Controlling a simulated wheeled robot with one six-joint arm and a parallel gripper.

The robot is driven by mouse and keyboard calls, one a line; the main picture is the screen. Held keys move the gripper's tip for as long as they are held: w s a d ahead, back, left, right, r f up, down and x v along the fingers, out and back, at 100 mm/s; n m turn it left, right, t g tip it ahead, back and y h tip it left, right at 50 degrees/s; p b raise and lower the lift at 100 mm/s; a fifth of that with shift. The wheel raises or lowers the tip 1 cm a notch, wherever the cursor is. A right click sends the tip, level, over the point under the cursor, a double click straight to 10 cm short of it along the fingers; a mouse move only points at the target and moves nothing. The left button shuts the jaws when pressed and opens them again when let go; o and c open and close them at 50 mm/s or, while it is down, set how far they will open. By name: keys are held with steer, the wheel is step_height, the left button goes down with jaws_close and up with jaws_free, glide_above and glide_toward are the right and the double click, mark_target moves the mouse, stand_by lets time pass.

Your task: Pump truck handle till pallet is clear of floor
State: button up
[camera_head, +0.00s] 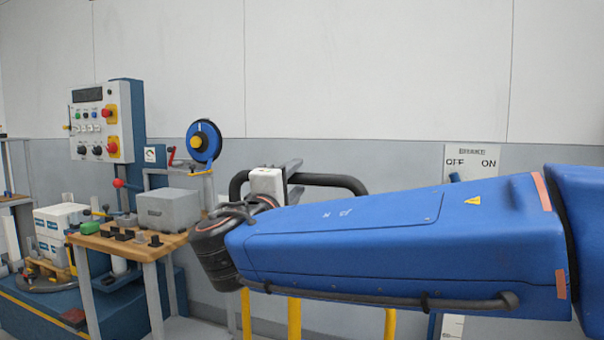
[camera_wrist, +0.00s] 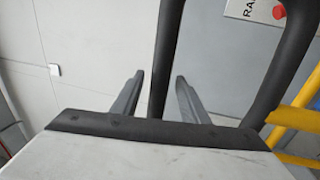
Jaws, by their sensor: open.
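A black looped handle (camera_head: 345,180) stands in the middle of the head view, partly hidden behind my arm and gripper. In the wrist view one bar of the black loop (camera_wrist: 168,40) shows between the two grey fingers of my gripper (camera_wrist: 159,76). The fingers are apart, with a gap on each side of the bar. In the head view my gripper (camera_head: 292,168) is at the loop's upper part. A small wooden pallet (camera_head: 48,268) with white boxes (camera_head: 60,220) on it is at the far left. Whether it touches the surface below is unclear.
Yellow posts (camera_head: 294,318) stand below the handle. A wooden bench (camera_head: 125,245) with a grey box (camera_head: 168,208) and a control panel (camera_head: 100,122) are to the left. A brake OFF/ON sign (camera_head: 472,156) is on the wall behind my arm.

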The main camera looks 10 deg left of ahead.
steer(key=shift+x, duration=2.3)
jaws_close()
